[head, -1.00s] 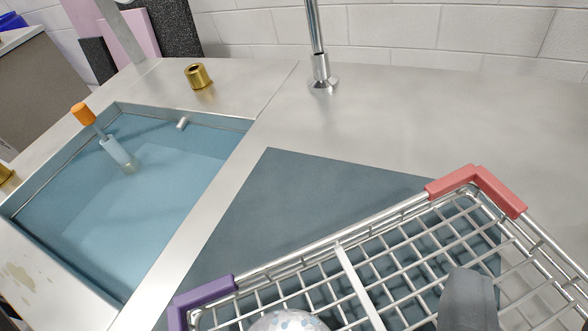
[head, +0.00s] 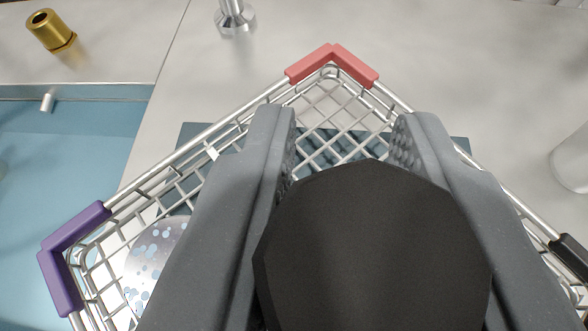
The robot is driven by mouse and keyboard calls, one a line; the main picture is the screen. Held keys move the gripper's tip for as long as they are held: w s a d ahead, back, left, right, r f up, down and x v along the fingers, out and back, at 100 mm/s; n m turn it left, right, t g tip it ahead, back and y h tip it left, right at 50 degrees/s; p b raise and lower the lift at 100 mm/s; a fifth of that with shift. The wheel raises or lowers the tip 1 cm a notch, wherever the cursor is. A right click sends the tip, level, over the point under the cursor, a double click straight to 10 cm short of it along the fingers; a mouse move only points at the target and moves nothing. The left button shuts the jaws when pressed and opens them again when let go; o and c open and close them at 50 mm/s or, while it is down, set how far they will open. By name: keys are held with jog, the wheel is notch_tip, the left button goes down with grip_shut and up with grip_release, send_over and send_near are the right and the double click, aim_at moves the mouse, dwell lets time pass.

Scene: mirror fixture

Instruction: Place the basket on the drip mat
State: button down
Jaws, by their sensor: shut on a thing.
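The wire basket (head: 333,60) fills most of the view, with a red corner at the top, a purple corner at lower left and a black one at lower right. My gripper (head: 347,122) reaches over it, its two grey fingers on either side of a large black faceted piece (head: 375,245). The fingers hide much of the basket, and the exact grip is hidden. The blue-grey drip mat (head: 192,133) lies on the counter beneath the basket, showing at its far corners and through the wires. I cannot tell whether the basket touches it.
A pale blue-speckled round thing (head: 152,268) is in the basket's left part. The water-filled sink (head: 70,150) is at left, with a brass fitting (head: 52,31) beyond it. A metal post (head: 235,14) stands at the back. A clear vessel (head: 574,160) stands at the right edge.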

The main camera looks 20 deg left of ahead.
jog(key=shift+w+a+f, duration=0.1)
jog(key=shift+a, duration=0.15)
notch_tip(320, 180, down, 3)
jog(key=b, duration=0.3)
jog(key=shift+d+f, duration=0.1)
jog(key=shift+f, duration=0.2)
jog(key=c, duration=1.1)
grip_release()
jog(key=shift+c, duration=0.2)
jog(key=p+v, duration=0.4)
jog(key=v, duration=0.8)
